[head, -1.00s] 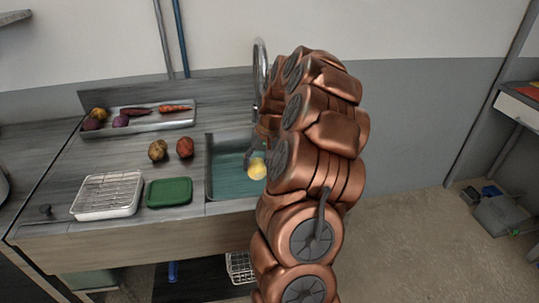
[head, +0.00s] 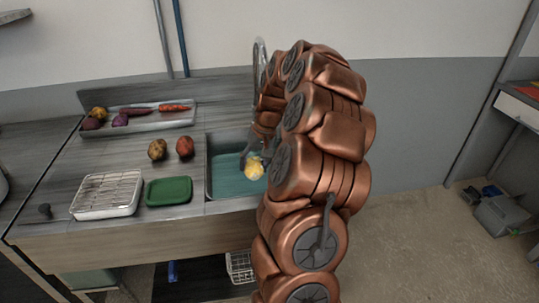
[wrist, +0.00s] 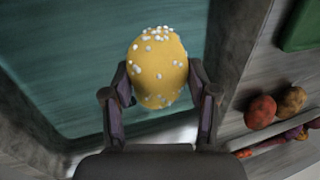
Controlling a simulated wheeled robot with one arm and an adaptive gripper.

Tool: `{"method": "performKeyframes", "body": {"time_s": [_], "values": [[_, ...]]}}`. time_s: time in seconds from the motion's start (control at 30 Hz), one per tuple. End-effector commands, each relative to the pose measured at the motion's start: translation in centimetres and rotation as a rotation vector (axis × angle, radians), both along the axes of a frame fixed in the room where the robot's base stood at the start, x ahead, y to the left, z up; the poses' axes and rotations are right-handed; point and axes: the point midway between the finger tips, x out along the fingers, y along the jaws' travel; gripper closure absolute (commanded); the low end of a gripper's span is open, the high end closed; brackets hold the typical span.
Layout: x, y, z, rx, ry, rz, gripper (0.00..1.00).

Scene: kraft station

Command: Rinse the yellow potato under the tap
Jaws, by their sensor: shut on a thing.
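The yellow potato (head: 254,171) is held over the teal-floored sink basin (head: 221,172). In the wrist view the potato (wrist: 158,65) is dotted with small white beads, densest at its top end; I cannot tell if they are water drops. My gripper (wrist: 159,80) is shut on the potato, one finger on each side. In the head view my gripper (head: 253,160) is partly hidden behind my arm. The tap (head: 259,70) rises behind the basin; its lower part is hidden by my arm, and no water stream is visible.
Left of the sink are a brown potato (head: 157,150), a reddish one (head: 185,147), a green tray (head: 169,190) and a wire rack in a white tray (head: 107,194). A metal tray (head: 150,120) of vegetables stands at the back. The basin's left side is free.

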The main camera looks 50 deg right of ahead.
Motion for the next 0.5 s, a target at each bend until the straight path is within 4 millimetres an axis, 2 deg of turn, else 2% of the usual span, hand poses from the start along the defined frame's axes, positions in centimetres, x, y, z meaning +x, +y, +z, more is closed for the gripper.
{"method": "performKeyframes", "body": {"time_s": [0.5], "values": [[-0.7, 3.0, 2.6, -0.002, -0.002, 0.000, 0.80]]}}
